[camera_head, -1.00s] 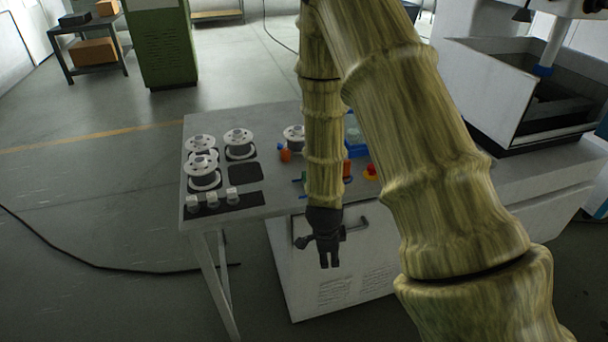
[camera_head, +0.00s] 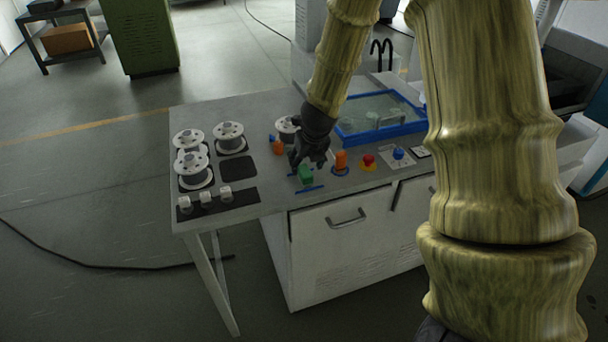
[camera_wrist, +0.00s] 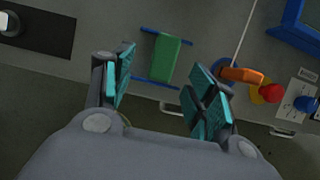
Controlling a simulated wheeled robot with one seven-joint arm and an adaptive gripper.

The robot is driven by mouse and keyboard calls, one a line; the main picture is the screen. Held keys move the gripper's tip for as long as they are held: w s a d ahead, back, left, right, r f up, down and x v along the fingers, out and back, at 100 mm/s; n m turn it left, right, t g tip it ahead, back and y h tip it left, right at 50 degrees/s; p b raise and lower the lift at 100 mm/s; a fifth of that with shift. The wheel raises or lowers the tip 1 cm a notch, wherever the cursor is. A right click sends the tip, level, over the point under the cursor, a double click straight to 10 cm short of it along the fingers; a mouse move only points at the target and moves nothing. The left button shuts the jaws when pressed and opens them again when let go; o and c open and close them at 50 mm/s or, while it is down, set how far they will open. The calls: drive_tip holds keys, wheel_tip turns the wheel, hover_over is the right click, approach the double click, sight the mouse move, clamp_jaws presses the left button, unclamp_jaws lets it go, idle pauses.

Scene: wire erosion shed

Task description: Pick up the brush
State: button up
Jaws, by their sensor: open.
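A green block-shaped thing (camera_head: 305,174) lies near the front edge of the worktable, between two blue strips. It may be the brush; I see no bristles. In the wrist view the green thing (camera_wrist: 164,58) shows ahead of and between my open fingers, slightly slanted. My gripper (camera_head: 311,163) is over the table just behind and above the green thing in the head view. In the wrist view my gripper (camera_wrist: 161,75) has its teal finger pads well apart with nothing held. I cannot tell the height left between fingers and table.
An orange item (camera_head: 341,160) and a red knob (camera_head: 368,160) stand to the right. A blue-rimmed tray (camera_head: 423,126) lies behind. White spools (camera_head: 229,134) and small white blocks (camera_head: 205,197) are at the left. The front edge is close, with a drawer handle (camera_head: 346,217) below.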

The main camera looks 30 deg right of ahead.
sight(305, 170)
drive_tip(key=shift+x, duration=1.2)
drive_tip(key=shift+d+p+x, duration=0.2)
drive_tip(key=shift+p+x, duration=0.35)
drive_tip(key=shift+x, duration=0.4)
drive_tip(key=shift+d+p+x, duration=0.2)
drive_tip(key=shift+p+x, duration=0.35)
drive_tip(key=shift+x, duration=0.4)
drive_tip(key=shift+w+f, duration=0.3)
drive_tip(key=shift+f, duration=0.25)
drive_tip(key=c, duration=1.2)
drive_tip(key=shift+r, duration=0.15)
